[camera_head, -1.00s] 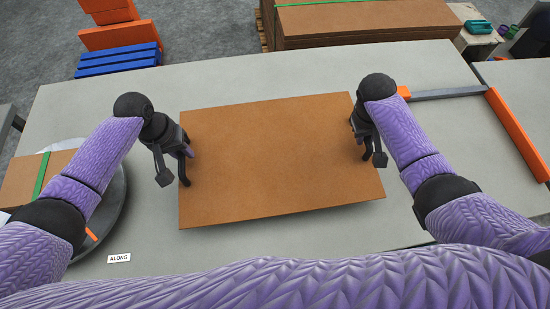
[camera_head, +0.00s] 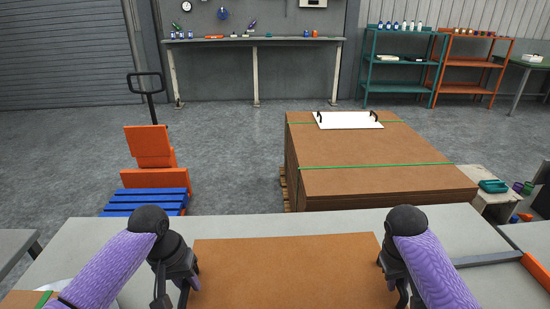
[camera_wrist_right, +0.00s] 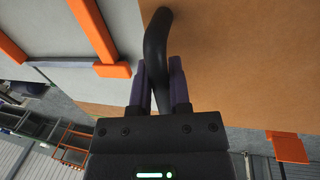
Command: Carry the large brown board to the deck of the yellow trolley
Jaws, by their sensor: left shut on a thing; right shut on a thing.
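The large brown board (camera_head: 290,275) lies flat between my two grippers at the bottom of the head view; its near part is cut off. My left gripper (camera_head: 184,289) is shut at the board's left edge. My right gripper (camera_head: 398,289) is shut at its right edge. In the right wrist view the brown board (camera_wrist_right: 235,60) fills the upper right, and my right gripper (camera_wrist_right: 160,75) is shut on a black curved bar at the board. Whether the board touches the table cannot be told. No yellow trolley shows in these views.
The grey table (camera_head: 340,226) extends beyond the board. A strapped stack of brown boards (camera_head: 380,180) stands behind it, with a white plate (camera_head: 347,120) on top. An orange lifter (camera_head: 150,150) with a blue pallet (camera_head: 145,200) is at left. Orange rails (camera_head: 537,270) are at right.

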